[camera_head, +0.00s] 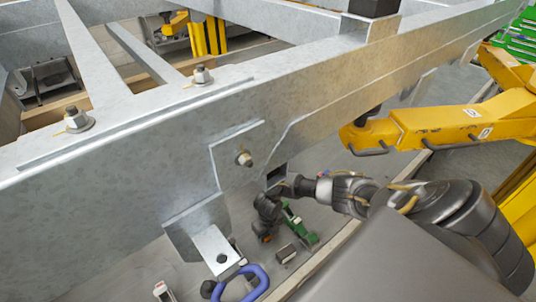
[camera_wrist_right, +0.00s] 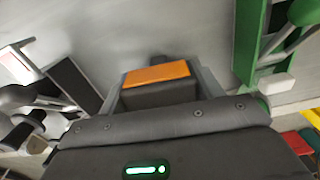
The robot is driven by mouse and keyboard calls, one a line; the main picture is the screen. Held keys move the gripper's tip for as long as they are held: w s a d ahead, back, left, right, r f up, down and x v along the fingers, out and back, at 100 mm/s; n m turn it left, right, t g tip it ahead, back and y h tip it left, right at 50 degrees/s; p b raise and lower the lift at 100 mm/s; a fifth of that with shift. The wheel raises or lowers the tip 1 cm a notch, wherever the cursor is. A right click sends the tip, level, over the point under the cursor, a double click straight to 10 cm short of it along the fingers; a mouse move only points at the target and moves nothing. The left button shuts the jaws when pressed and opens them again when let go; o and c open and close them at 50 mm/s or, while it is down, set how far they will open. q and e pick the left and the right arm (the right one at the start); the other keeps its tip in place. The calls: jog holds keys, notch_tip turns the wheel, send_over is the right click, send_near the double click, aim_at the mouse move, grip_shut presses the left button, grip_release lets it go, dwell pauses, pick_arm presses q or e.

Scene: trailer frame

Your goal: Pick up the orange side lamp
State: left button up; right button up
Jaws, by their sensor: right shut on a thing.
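The orange side lamp (camera_wrist_right: 157,74) shows in the right wrist view as an orange face on a dark block. It sits between the two fingers of my right gripper (camera_head: 265,230), which is shut on it. In the head view only a small orange patch of the lamp (camera_head: 265,239) shows below the gripper; the rest is hidden by the fingers. The gripper is low, beside the grey steel trailer beam (camera_head: 120,185), near a flat bracket (camera_head: 217,248). I cannot tell whether the lamp touches the surface below. My left gripper is not in view.
A green tool (camera_head: 300,226) and a small dark block (camera_head: 286,253) lie just right of the gripper. A blue ring-shaped thing (camera_head: 262,277) and a white and red item (camera_head: 163,291) are lower left. A yellow arm (camera_head: 440,126) stretches in at the right.

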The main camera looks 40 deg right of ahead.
jog(key=shift+r, duration=0.1)
jog(key=shift+w+r, duration=0.1)
jog(key=shift+r, duration=0.15)
notch_tip(320, 180, up, 2)
jog(key=shift+r, duration=0.1)
jog(key=a+r+p, duration=0.2)
jog(key=a+r, duration=0.8)
jog(key=a, duration=0.4)
jog(key=shift+p, duration=0.35)
